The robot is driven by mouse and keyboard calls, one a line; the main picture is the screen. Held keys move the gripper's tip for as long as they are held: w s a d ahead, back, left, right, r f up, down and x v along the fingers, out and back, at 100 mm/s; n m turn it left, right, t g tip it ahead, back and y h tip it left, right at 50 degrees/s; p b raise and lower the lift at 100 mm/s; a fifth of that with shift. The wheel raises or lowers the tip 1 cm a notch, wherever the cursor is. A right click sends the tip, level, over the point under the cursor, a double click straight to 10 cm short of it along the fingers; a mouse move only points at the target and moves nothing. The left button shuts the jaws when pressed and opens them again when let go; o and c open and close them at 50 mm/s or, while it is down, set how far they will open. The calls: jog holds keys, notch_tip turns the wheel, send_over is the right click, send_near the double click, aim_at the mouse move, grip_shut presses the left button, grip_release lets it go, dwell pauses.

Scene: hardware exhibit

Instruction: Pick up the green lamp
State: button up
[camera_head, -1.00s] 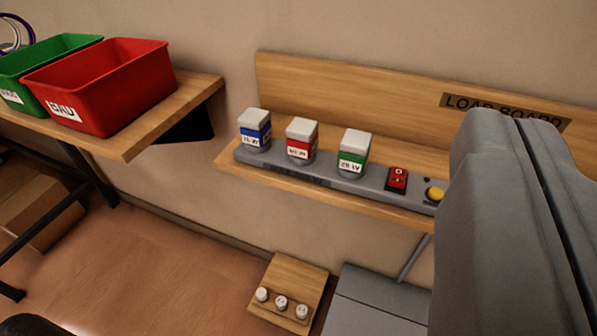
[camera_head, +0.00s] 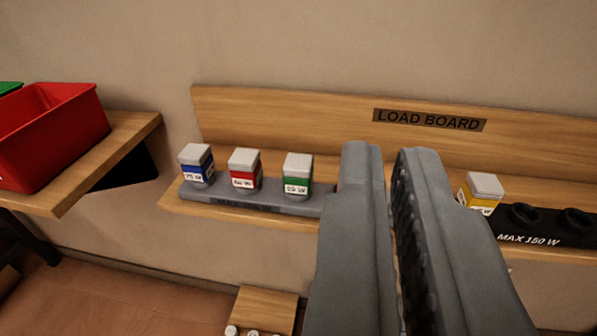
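The green lamp (camera_head: 297,176) is a small block with a white-grey top, a green band and a white wattage label. It stands upright at the right of a row of three on a grey strip (camera_head: 255,203) on the wooden shelf. My gripper (camera_head: 391,158) is to the right of the green lamp in the picture, its two grey fingers pointing up toward the load board. A narrow gap shows between the fingertips, with nothing held between them. The fingers hide the right part of the strip.
A blue lamp (camera_head: 197,166) and a red lamp (camera_head: 245,171) stand left of the green one. A yellow lamp (camera_head: 483,192) and a black socket strip (camera_head: 550,226) are at the right. A red bin (camera_head: 50,135) is on the left shelf.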

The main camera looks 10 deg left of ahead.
jog(key=o, duration=0.4)
jog(key=shift+w, duration=0.15)
jog(key=shift+c, duration=0.2)
jog(key=o, duration=0.7)
jog(key=shift+w+a+r+g, duration=0.1)
jog(key=shift+w+g, duration=0.2)
jog(key=shift+w, duration=0.3)
jog(key=shift+w+a+r+g, duration=0.1)
jog(key=shift+w+g, duration=0.2)
jog(key=shift+w, duration=0.3)
jog(key=shift+o, duration=0.6)
jog(key=w+a+g, duration=0.1)
jog(key=w+g, duration=0.3)
jog(key=w, duration=0.4)
jog(key=shift+w+a+g, duration=0.2)
jog(key=shift+w+g, duration=0.1)
jog(key=shift+g, duration=0.1)
jog(key=g, duration=1.1)
send_over(298, 161)
notch_tip(298, 161, down, 3)
notch_tip(298, 161, down, 12)
jog(key=shift+w+d+f, duration=0.1)
jog(key=shift+w+d, duration=0.05)
jog(key=shift+f, duration=2.45)
